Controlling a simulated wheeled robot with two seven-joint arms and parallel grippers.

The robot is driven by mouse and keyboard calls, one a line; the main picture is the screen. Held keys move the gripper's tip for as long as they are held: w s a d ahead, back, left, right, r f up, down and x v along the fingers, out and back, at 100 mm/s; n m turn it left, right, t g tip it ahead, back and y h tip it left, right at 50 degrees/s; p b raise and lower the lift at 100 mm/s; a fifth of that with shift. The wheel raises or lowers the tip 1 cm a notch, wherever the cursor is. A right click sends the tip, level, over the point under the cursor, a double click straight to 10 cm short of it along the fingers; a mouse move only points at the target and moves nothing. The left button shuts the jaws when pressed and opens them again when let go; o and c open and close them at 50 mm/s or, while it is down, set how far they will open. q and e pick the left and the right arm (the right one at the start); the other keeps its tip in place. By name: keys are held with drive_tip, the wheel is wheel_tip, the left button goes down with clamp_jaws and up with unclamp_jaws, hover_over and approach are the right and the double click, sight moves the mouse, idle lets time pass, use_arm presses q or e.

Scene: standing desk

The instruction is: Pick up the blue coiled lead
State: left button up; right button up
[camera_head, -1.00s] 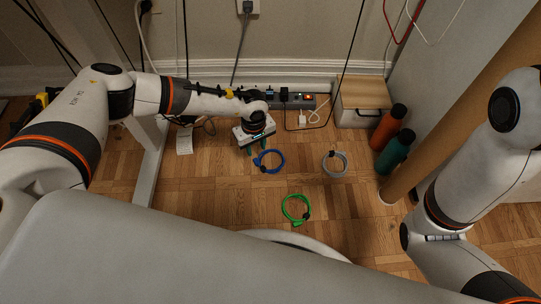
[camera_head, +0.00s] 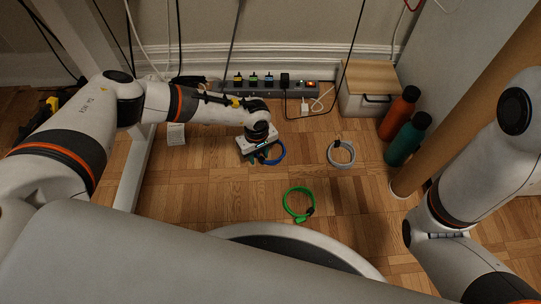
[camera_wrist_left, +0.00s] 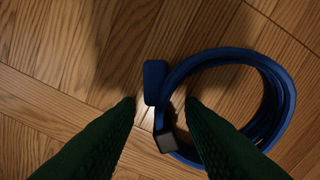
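The blue coiled lead (camera_head: 281,153) lies on the wooden floor, partly hidden behind my left gripper (camera_head: 257,158) in the head view. In the left wrist view the blue coil (camera_wrist_left: 284,92) fills the right side, with a blue end piece and a dark clip at its left edge. My left gripper's two dark green fingers (camera_wrist_left: 160,103) are apart, with the coil's left edge and the clip between them. The right finger overlaps the inside of the coil. I see no grip on the lead. My right arm shows at the right, but its gripper is out of view.
A green coiled lead (camera_head: 299,204) and a grey coiled lead (camera_head: 341,154) lie nearby on the floor. A power strip (camera_head: 277,88) runs along the wall. An orange bottle (camera_head: 399,114), a teal bottle (camera_head: 407,140) and a box (camera_head: 367,89) stand right.

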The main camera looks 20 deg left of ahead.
use_arm(q)
drive_tip(key=shift+r, duration=0.1)
clamp_jaws()
drive_tip(key=shift+r, duration=0.1)
wheel_tip(320, 180, up, 10)
drive_tip(key=p, duration=0.7)
drive_tip(key=shift+p, duration=0.35)
